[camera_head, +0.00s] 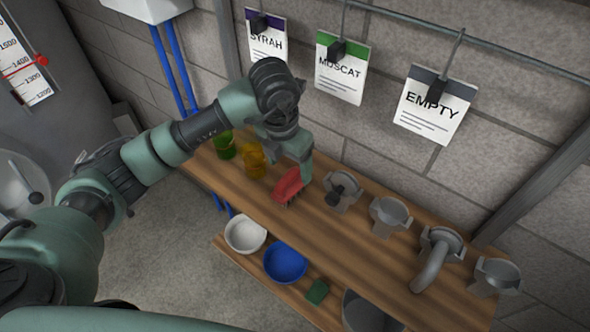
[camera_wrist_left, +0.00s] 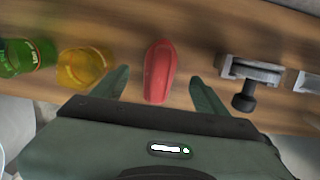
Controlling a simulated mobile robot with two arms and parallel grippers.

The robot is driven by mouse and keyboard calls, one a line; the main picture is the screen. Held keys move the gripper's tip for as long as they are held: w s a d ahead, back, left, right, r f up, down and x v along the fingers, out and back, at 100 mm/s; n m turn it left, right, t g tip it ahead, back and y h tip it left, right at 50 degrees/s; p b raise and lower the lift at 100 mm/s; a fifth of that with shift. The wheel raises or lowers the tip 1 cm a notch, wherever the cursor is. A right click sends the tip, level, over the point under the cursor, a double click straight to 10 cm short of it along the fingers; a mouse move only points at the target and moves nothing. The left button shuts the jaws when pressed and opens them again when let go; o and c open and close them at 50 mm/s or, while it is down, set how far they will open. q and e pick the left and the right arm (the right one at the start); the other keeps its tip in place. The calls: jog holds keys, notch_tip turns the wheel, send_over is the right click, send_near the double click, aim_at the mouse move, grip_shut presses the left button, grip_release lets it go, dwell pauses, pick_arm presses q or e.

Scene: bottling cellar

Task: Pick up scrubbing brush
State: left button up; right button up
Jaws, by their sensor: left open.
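The scrubbing brush has a red back and lies on the upper wooden shelf (camera_head: 415,252). In the head view the brush (camera_head: 287,187) is just below my left gripper (camera_head: 304,172), which covers part of it. In the left wrist view the brush (camera_wrist_left: 160,71) lies between the two fingers of my left gripper (camera_wrist_left: 162,90). The fingers are open, with a gap on both sides of the brush. I cannot tell how far above the shelf the fingertips are. My right gripper is not in view.
A green container (camera_head: 224,146) and a yellow one (camera_head: 254,160) stand left of the brush. A grey metal fitting (camera_head: 342,192) stands close on its right, with several more beyond. A white bowl (camera_head: 245,235), a blue bowl (camera_head: 285,263) and a green sponge (camera_head: 317,292) are on the lower shelf.

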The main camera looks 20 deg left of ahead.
aim_at(289, 177)
pick_arm(q)
jog(key=shift+w+f+p, duration=0.15)
jog(key=shift+w+f, duration=0.15)
jog(key=shift+f, duration=0.2)
jog(key=shift+w+f+p, duration=0.15)
jog(key=shift+w+f, duration=0.15)
jog(key=shift+f, duration=0.2)
jog(key=shift+s+f+p, duration=0.95)
jog(key=shift+f+p, duration=0.05)
jog(key=shift+p, duration=0.1)
jog(key=f, duration=0.1)
jog(key=w+f, duration=0.1)
jog(key=f, duration=0.1)
jog(key=shift+d+p, duration=0.1)
jog(key=shift+p, duration=0.25)
jog(key=shift+w+f, duration=0.15)
jog(key=shift+f, duration=0.2)
jog(key=shift+c, duration=0.6)
jog(key=c, duration=1.4)
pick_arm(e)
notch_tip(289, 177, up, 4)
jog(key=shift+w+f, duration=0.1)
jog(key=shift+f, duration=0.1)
